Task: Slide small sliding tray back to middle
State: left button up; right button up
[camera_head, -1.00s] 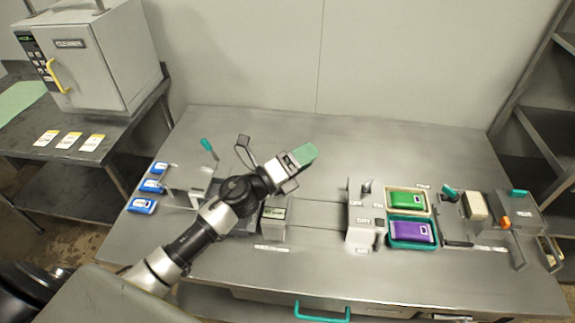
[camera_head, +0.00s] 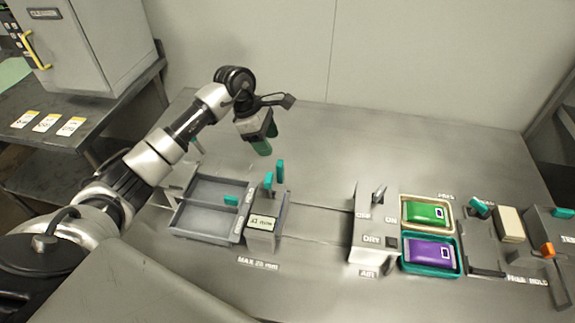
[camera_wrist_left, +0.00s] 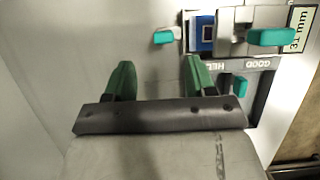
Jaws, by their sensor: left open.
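A grey two-part tray (camera_head: 207,221) lies left of the thickness gauge (camera_head: 262,235), with a teal handle (camera_head: 231,201) at its right part. I cannot tell for certain which piece is the small sliding tray. My left gripper (camera_head: 267,140) hangs above the table behind the gauge, green fingers pointing down, apart from everything. In the left wrist view its fingers (camera_wrist_left: 158,82) are spread and empty. That view shows a teal handle (camera_wrist_left: 165,37) beyond the fingers, a blue pack (camera_wrist_left: 207,37) by the gauge and two more teal handles at the right. My right gripper is not in view.
Green (camera_head: 426,213) and purple (camera_head: 431,251) pouches lie in two trays at the right, beside a grey switch block (camera_head: 368,235). Upright teal levers (camera_head: 280,171) stand at the gauge. The back of the table is clear. A grey cabinet (camera_head: 85,45) stands back left.

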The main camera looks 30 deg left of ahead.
aim_at(280, 163)
pick_arm(q)
jog(key=x, duration=0.3)
jog(key=p+x, duration=0.1)
jog(key=shift+s+d+f, duration=0.1)
jog(key=shift+s+d, duration=0.2)
jog(key=x, duration=0.5)
jog(key=shift+w+f+p, duration=0.15)
jog(key=shift+f+p, duration=0.1)
jog(key=shift+p, duration=0.1)
jog(key=shift+c, duration=0.6)
grip_shut()
jog(key=shift+d, duration=0.15)
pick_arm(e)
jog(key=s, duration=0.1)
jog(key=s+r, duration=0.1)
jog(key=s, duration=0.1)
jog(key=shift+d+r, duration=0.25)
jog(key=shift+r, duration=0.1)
